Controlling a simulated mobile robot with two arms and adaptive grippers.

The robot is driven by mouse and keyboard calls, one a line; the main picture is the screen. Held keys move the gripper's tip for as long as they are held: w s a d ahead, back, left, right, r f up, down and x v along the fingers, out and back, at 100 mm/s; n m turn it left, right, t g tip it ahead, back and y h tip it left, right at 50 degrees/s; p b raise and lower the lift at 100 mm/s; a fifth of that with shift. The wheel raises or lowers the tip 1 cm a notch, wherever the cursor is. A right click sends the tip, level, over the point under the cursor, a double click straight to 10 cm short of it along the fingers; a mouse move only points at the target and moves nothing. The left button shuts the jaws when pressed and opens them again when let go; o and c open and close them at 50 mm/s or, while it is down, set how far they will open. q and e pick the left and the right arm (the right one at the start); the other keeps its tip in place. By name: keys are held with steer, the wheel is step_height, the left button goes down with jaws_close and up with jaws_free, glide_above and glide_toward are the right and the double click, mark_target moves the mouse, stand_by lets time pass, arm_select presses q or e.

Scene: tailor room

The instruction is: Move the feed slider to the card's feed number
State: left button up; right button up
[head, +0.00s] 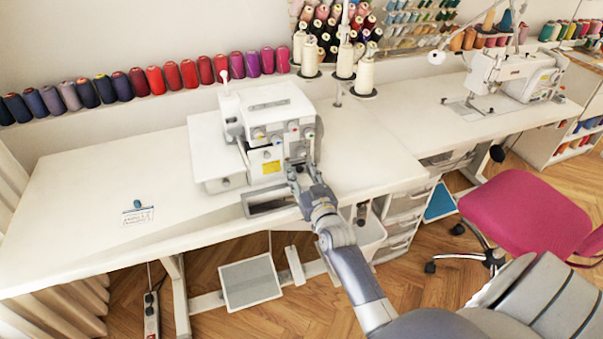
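A white overlock machine (262,125) stands on the white table (90,185), with knobs and a yellow label on its front. My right gripper (296,166) is at the machine's lower right front. It hides that part of the front, and no feed slider can be made out. Whether the gripper is open or shut, or touches the machine, is too small to tell. A small white card (139,217) with a blue clip (137,204) is at the table's left; its writing is too small to read. My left gripper is not in view.
Cream thread cones (310,57) stand behind the machine. Coloured spools (168,76) line the back ledge. A white sewing machine (515,75) is on the right table. A pink chair (525,213) stands in front. The table's left part is mostly clear.

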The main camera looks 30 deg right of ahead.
jaws_close()
steer(key=shift+s+d, duration=0.2)
steer(key=shift+d, duration=0.55)
jaws_free()
steer(key=v, duration=1.2)
steer(key=shift+f, duration=0.1)
